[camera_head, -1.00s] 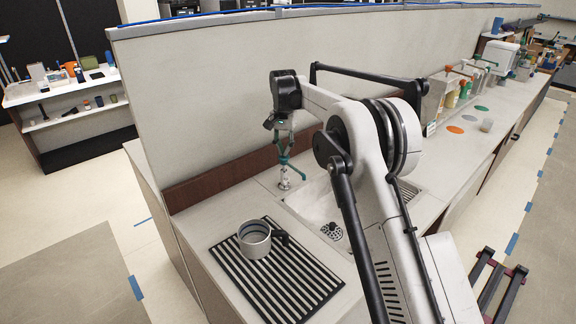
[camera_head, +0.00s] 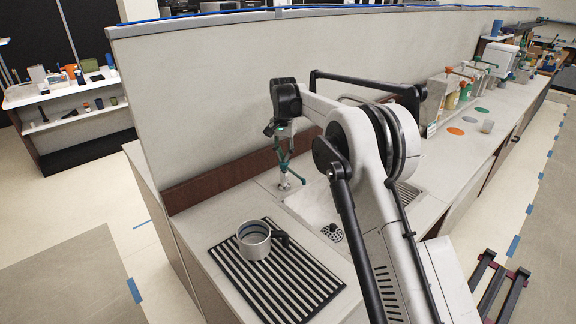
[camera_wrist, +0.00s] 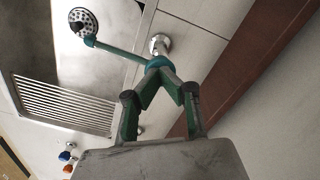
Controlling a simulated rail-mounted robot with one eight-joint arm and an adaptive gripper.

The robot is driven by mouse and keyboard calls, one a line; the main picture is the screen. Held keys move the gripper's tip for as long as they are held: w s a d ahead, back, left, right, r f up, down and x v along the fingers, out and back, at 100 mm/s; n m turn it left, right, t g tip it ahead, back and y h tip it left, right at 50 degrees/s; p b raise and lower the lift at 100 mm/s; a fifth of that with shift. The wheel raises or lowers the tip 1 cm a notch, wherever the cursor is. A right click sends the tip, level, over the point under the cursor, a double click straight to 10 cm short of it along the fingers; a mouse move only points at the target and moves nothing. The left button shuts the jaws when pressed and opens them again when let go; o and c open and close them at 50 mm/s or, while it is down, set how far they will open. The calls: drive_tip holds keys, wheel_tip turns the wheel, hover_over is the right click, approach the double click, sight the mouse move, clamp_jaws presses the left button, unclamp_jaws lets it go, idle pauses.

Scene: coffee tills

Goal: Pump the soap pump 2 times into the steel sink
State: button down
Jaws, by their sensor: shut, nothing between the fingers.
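The soap pump (camera_head: 296,177) stands on the counter by the sink's back corner, with a teal head and spout on a chrome base. In the wrist view its teal spout (camera_wrist: 120,50) reaches out over the steel sink (camera_wrist: 62,60), its end near the drain in the picture. The chrome collar (camera_wrist: 159,43) shows just beyond the head. My gripper (camera_head: 283,160) is shut and empty, directly above the pump. In the wrist view its fingertips (camera_wrist: 160,76) meet at the pump head and appear to touch it. They partly hide the head's top.
A striped drying mat (camera_head: 225,266) with a metal mug (camera_head: 254,242) lies left of the sink. A tall pale partition (camera_head: 200,95) rises behind the counter.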

drive_tip(key=shift+r, duration=0.1)
drive_tip(key=shift+r+p, duration=1.4)
drive_tip(key=shift+r, duration=1.6)
drive_tip(key=shift+r+p, duration=1.5)
drive_tip(key=shift+r, duration=1.5)
